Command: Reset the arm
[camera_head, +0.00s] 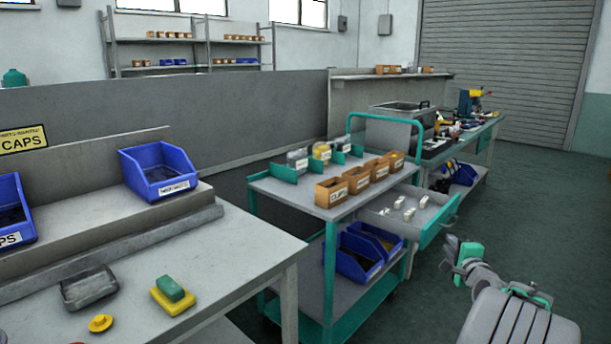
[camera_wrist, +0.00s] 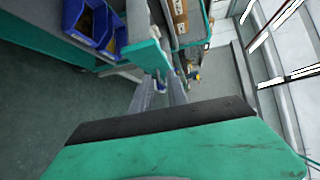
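My gripper (camera_head: 459,247) is at the lower right of the head view, in front of the green drawer front (camera_head: 438,222) of the cart. A gap shows between its fingers, and I see nothing held. In the wrist view the two grey fingers (camera_wrist: 160,92) stand apart beyond the green and black gripper body, pointing towards the cart. The drawer is pulled out, with several small white parts (camera_head: 409,214) in it. I cannot tell how far the fingers are from the drawer front.
The cart (camera_head: 290,195) carries several orange bins (camera_head: 331,192) on top and blue bins (camera_head: 358,259) below. A workbench (camera_head: 235,245) at left holds a green and yellow block (camera_head: 171,294), a yellow cap (camera_head: 100,323) and a grey tray (camera_head: 89,287). Green floor (camera_head: 535,215) is clear at right.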

